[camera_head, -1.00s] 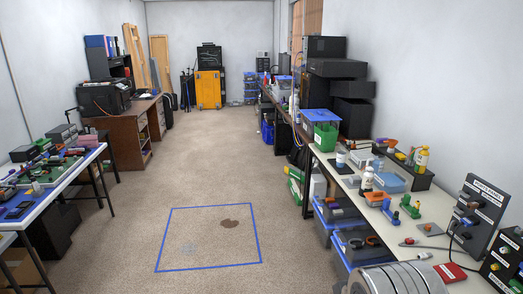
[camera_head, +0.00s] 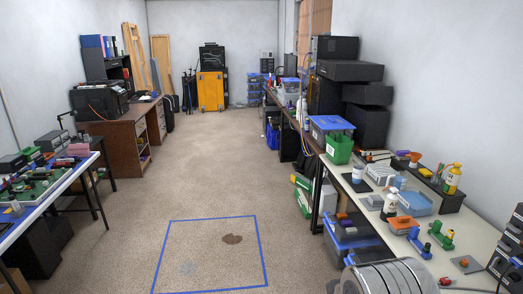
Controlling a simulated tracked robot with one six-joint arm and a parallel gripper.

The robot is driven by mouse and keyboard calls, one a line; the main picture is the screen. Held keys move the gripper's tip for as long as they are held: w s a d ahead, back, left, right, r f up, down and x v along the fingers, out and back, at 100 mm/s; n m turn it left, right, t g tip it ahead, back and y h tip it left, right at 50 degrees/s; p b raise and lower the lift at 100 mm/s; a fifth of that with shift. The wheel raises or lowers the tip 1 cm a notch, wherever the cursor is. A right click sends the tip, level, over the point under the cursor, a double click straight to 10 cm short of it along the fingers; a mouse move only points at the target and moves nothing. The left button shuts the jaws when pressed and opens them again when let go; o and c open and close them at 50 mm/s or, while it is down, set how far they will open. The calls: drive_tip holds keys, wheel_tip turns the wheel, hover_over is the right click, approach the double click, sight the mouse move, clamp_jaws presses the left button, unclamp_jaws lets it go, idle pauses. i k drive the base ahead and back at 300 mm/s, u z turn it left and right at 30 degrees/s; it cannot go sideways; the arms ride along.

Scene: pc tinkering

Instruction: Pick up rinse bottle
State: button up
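Several bottles stand upright on the white-topped table on the right. A white bottle with a darker label (camera_head: 390,205) stands near the table's left side. A smaller white bottle (camera_head: 357,174) stands farther back, and a yellow bottle with a white label (camera_head: 453,181) stands on a dark tray at the back right. I cannot tell for sure which is the rinse bottle. My gripper is not in view; only a grey ribbed part of my own body shows at the bottom right.
The white-topped table (camera_head: 480,228) also holds a blue container (camera_head: 414,203), green and blue parts (camera_head: 440,235) and dark boxes at right. Blue-lidded bins (camera_head: 350,235) stand under it. A blue-taped square (camera_head: 212,219) marks the open floor. Another table (camera_head: 62,188) stands left.

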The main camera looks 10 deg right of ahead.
sight(357, 177)
drive_tip(key=z, duration=0.05)
drive_tip(key=i, duration=1.4)
drive_tip(key=z, duration=0.35)
drive_tip(key=i, duration=1.9)
drive_tip(key=z, duration=0.15)
